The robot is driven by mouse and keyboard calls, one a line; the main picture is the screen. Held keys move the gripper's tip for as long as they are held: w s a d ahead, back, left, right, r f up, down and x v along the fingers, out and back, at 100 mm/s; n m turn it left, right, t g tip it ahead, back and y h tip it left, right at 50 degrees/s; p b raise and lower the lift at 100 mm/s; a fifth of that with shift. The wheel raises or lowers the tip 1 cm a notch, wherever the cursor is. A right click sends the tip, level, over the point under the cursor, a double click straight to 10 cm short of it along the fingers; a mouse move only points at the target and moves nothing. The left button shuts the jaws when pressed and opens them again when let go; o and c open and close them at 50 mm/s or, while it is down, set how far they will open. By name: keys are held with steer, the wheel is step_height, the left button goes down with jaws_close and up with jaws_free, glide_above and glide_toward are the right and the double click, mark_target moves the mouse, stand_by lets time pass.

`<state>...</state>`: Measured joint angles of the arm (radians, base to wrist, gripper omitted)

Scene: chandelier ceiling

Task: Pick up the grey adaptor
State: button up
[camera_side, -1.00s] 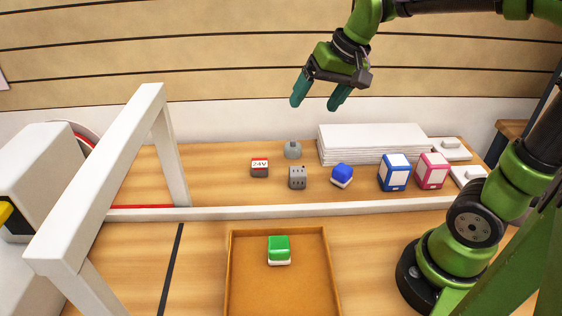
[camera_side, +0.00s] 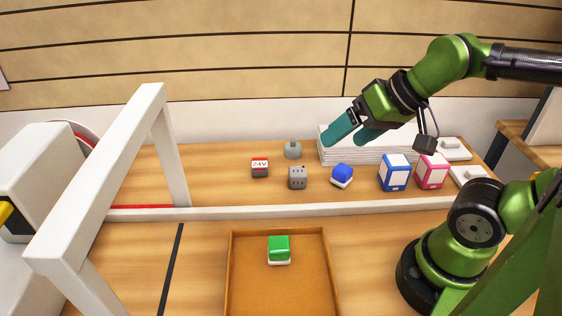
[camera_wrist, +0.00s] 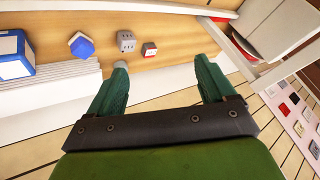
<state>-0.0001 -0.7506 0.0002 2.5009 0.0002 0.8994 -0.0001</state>
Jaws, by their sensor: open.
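A grey block with dark slots (camera_side: 297,178), which looks like the grey adaptor, stands on the wooden table behind the white rail, between the red-and-white 24V block (camera_side: 260,168) and a blue-and-white block (camera_side: 342,175). The grey block also shows at the top of the wrist view (camera_wrist: 126,41). A grey domed piece (camera_side: 292,150) stands just behind it. My gripper (camera_side: 346,138) is open and empty, with green fingers, above the table and to the right of the grey block. In the wrist view, the gripper (camera_wrist: 160,68) has its fingers spread wide, with nothing between them.
A stack of white sheets (camera_side: 340,153) lies at the back. Blue (camera_side: 394,173) and pink (camera_side: 432,171) boxes stand to the right. The white rail (camera_side: 260,213) crosses in front. An orange tray (camera_side: 233,270) holds a green-and-white block (camera_side: 279,250). A white frame (camera_side: 100,180) stands left.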

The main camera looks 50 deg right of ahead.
steer(key=shift+o, duration=0.2)
stand_by(0.3)
steer(key=w+d+f+n+t+h, duration=0.1)
steer(key=w+d+h, duration=0.25)
steer(key=d, duration=0.55)
steer(key=w+d+f+t+h, duration=0.1)
steer(key=w+d+h, duration=0.3)
steer(key=d, duration=0.5)
steer(key=n+t+y, duration=0.1)
steer(key=n+y, duration=0.9)
steer(key=y, duration=0.3)
glide_toward(302, 171)
steer(key=x, duration=0.9)
steer(key=shift+w+a+f, duration=0.15)
steer(key=shift+a+f, duration=0.05)
steer(key=c, duration=1.2)
